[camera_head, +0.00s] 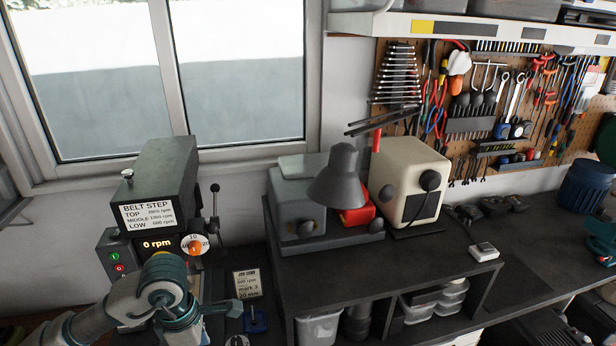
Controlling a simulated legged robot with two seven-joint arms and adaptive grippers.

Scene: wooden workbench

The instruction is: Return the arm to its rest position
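My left arm (127,303) comes in from the lower left, with grey links and teal joint rings. It bends in front of the drill press (165,187). The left gripper (225,309) is only partly visible beyond the wrist, low in the picture. The frame does not show whether its fingers are open or shut, and I see no object clearly held. My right gripper is not in view.
The drill press display reads 0 rpm. A small job card (247,283) stands beside the wrist. A dark bench (345,277) to the right carries a grey lamp (341,178) and a cream machine (405,180). Tools hang on the pegboard (560,150).

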